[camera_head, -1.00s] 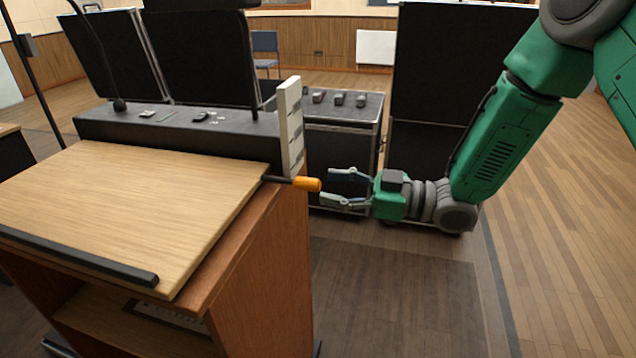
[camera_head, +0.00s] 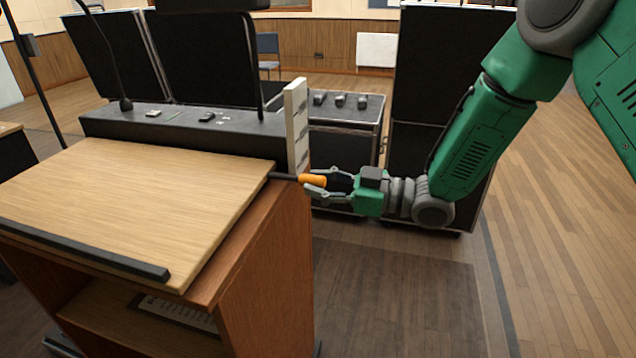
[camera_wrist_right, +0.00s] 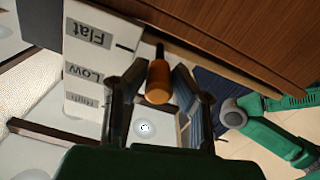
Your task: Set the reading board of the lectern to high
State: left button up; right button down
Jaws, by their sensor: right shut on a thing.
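The lectern (camera_head: 262,262) stands at the left with its wooden reading board (camera_head: 130,195) on top, lying nearly flat. A dark lever with an orange handle (camera_head: 313,180) sticks out from the board's far right side, by the lower end of an upright white label strip (camera_head: 297,125). In the right wrist view the strip reads Flat (camera_wrist_right: 88,33), Low (camera_wrist_right: 83,73) and High (camera_wrist_right: 88,100), upside down. The lever's shaft is nearest Flat. My right gripper (camera_head: 318,184) is shut on the orange handle (camera_wrist_right: 158,82), with a finger on either side. My left gripper is out of view.
A dark console (camera_head: 180,140) with a gooseneck microphone (camera_head: 123,100) sits behind the board. Black cases (camera_head: 345,140) stand behind the strip and my right gripper. The floor (camera_head: 400,300) right of the lectern is clear.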

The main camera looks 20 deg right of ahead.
jog(key=shift+w+a+r, duration=0.15)
jog(key=shift+a+r, duration=0.05)
jog(key=shift+r, duration=0.3)
notch_tip(320, 180, up, 10)
jog(key=s+a+n+p, duration=0.1)
jog(key=s+n+p, duration=0.1)
jog(key=n, duration=0.3)
jog(key=shift+a+r+p, duration=0.2)
jog(key=shift+p, duration=0.55)
jog(key=c, duration=1.3)
grip_release()
jog(key=shift+c, duration=0.2)
jog(key=v, duration=1.1)
jog(key=shift+f, duration=0.15)
